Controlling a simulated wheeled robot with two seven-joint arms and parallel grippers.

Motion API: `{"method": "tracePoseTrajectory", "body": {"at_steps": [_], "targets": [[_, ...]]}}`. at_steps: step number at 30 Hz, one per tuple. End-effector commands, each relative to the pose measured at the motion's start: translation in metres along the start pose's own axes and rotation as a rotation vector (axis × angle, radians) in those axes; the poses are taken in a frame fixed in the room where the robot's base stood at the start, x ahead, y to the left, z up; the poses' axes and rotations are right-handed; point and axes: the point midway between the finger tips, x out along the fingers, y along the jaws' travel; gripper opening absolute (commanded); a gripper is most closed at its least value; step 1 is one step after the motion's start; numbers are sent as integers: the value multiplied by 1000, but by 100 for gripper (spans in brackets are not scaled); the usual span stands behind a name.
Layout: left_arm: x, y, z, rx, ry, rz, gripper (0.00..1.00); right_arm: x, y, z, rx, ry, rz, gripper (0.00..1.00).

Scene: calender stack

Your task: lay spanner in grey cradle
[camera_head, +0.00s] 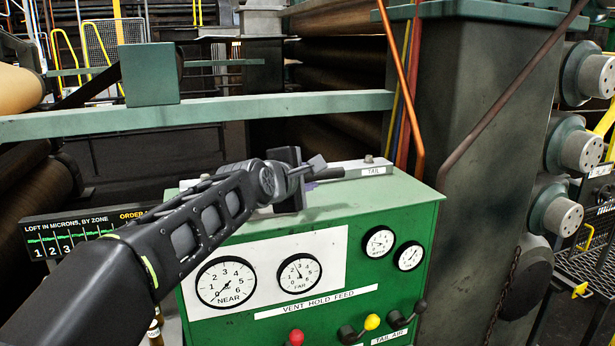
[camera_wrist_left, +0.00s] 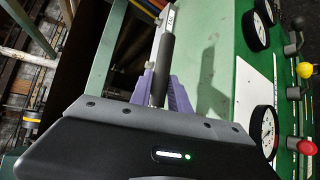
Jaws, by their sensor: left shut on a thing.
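My left gripper (camera_head: 308,179) is above the rear of the green console's top. In the left wrist view, its purple fingers (camera_wrist_left: 160,95) sit on either side of a dark rod and are shut on it. I take this rod to be the handle of the spanner (camera_head: 329,174); it also shows in the left wrist view (camera_wrist_left: 161,65). The spanner's far end is hard to make out. A light grey bar labelled TAIL (camera_head: 360,167) lies along the console's back edge, close beyond the rod. I cannot tell whether it is the grey cradle. My right gripper is not in view.
The green console (camera_head: 375,222) carries gauges and levers with red, yellow and black knobs on its front. Its top is clear to the right of the gripper. A green crossbar (camera_head: 270,107) runs behind. A dark machine column (camera_head: 480,110) and orange pipe (camera_head: 402,85) stand close at right.

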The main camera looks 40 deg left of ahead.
Motion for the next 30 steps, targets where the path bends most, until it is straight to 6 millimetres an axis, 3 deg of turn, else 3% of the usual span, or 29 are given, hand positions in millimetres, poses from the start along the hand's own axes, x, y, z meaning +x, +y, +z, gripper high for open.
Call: {"method": "tracePoseTrajectory", "body": {"at_steps": [24, 25, 30], "targets": [[3, -9, -2, 1, 0, 2, 0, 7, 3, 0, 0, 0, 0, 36], [3, -9, -2, 1, 0, 2, 23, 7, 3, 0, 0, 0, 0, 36], [3, -9, -2, 1, 0, 1, 37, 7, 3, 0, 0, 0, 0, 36]]}}
